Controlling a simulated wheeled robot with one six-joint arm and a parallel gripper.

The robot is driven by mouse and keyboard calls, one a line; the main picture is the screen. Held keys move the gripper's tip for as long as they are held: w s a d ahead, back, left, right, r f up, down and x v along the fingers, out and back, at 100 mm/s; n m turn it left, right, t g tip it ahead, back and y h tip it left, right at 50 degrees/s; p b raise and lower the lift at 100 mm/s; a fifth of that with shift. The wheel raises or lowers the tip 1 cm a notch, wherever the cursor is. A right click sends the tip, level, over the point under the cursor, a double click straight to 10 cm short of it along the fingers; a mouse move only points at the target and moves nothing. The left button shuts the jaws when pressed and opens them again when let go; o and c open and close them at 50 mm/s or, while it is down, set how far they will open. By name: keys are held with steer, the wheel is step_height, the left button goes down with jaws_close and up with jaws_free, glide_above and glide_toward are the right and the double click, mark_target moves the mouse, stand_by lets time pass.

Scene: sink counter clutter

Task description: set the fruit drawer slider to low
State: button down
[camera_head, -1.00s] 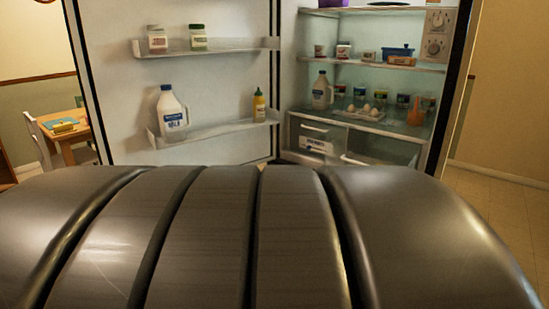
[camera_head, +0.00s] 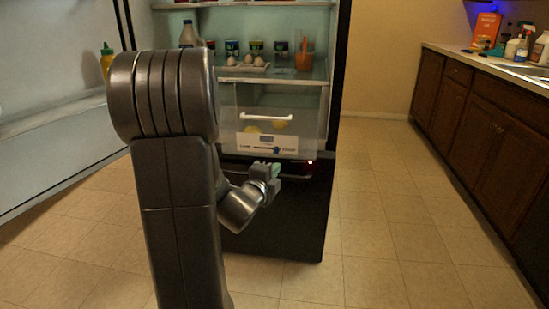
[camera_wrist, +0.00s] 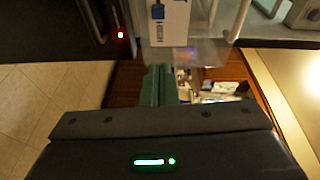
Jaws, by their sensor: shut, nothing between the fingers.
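The fruit drawer (camera_head: 305,132) is a clear-fronted bin low in the open fridge, with a white handle across it and yellow fruit inside. Its white control panel (camera_head: 246,140) has a dark display and a blue slider knob (camera_head: 277,150), right of the panel's middle.
The open fridge door (camera_head: 60,100) is at the left. The floor (camera_head: 385,215) right of the fridge is clear, up to a wooden counter (camera_head: 480,130).

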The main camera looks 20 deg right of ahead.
mark_target(276, 150)
steer(key=shift+w+d+f+m+g+h, duration=0.1)
steer(key=shift+d+f+m+g+h, duration=0.05)
steer(key=shift+d+m+h, duration=0.2)
steer(key=shift+w+d+f+m+g+h, duration=0.15)
steer(key=shift+d+m+h, duration=0.1)
steer(key=shift+d+m, duration=0.15)
steer(key=shift+s, duration=0.1)
steer(key=b+x, duration=0.1)
steer(key=x, duration=0.8)
steer(key=shift+d, duration=0.1)
steer(key=shift+w+a, duration=1.1)
steer(key=shift+w, duration=0.05)
steer(key=shift+w+a, duration=0.25)
steer(key=shift+a, duration=0.1)
